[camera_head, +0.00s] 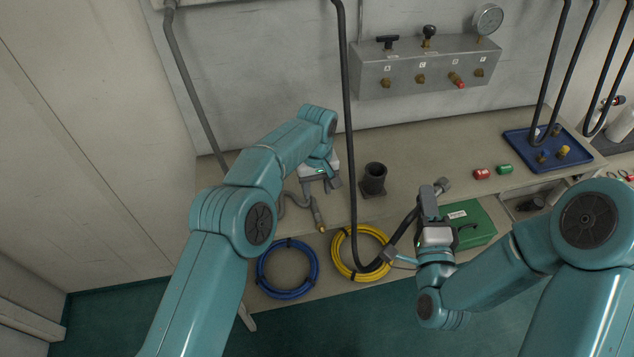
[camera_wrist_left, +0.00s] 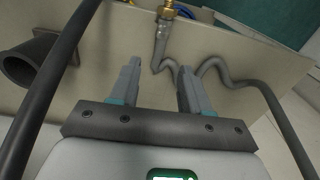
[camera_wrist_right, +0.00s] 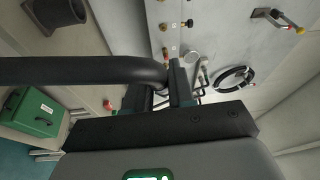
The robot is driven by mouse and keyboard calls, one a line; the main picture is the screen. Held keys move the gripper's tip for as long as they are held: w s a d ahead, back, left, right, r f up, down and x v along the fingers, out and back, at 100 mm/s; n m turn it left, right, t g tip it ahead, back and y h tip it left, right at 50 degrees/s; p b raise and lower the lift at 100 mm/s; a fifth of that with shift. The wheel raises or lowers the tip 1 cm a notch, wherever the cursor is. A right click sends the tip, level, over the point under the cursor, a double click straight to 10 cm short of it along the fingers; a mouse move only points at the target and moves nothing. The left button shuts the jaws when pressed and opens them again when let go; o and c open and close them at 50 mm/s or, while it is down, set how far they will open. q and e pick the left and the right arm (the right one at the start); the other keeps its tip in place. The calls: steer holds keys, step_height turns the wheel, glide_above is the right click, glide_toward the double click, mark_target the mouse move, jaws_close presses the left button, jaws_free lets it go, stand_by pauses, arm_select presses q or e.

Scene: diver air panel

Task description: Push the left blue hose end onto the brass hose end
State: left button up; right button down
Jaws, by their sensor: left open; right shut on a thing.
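The brass hose end (camera_head: 321,228) tips a thin grey hose (camera_head: 293,204) at the bench's front edge. It also shows at the top of the left wrist view (camera_wrist_left: 167,8). My left gripper (camera_head: 322,186) is open and empty above the bench; in its wrist view the grey hose lies beyond the fingers. My right gripper (camera_head: 428,205) is shut on a thick black hose (camera_head: 346,120), near its grey end fitting (camera_head: 444,186). No blue hose end is clear in the right gripper.
A dark cup (camera_head: 374,178) stands between my grippers. Blue (camera_head: 288,292) and yellow (camera_head: 338,262) coils sit along the bench front. A green case (camera_head: 475,222) is beside my right gripper. The valve panel (camera_head: 430,70) is on the wall; the blue tray (camera_head: 575,163) is at right.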

mark_target(316, 210)
arm_select(q)
steer(key=shift+s+a+f, duration=0.1)
steer(key=shift+f, duration=0.2)
arm_select(e)
steer(key=shift+s+a+f, duration=0.1)
steer(key=shift+s+f, duration=0.05)
steer(key=shift+f, duration=0.05)
arm_select(q)
steer(key=shift+f+b, duration=0.4)
steer(key=shift+b, duration=0.05)
arm_select(e)
steer(key=shift+a+f, duration=0.1)
steer(key=shift+f, duration=0.15)
arm_select(q)
step_height(316, 210, down, 7)
steer(key=b, duration=0.4)
steer(key=shift+b, duration=0.35)
steer(key=shift+f, duration=0.2)
arm_select(e)
step_height(316, 210, down, 5)
steer(key=shift+r, duration=0.1)
steer(key=shift+f, duration=0.25)
arm_select(q)
jaws_close()
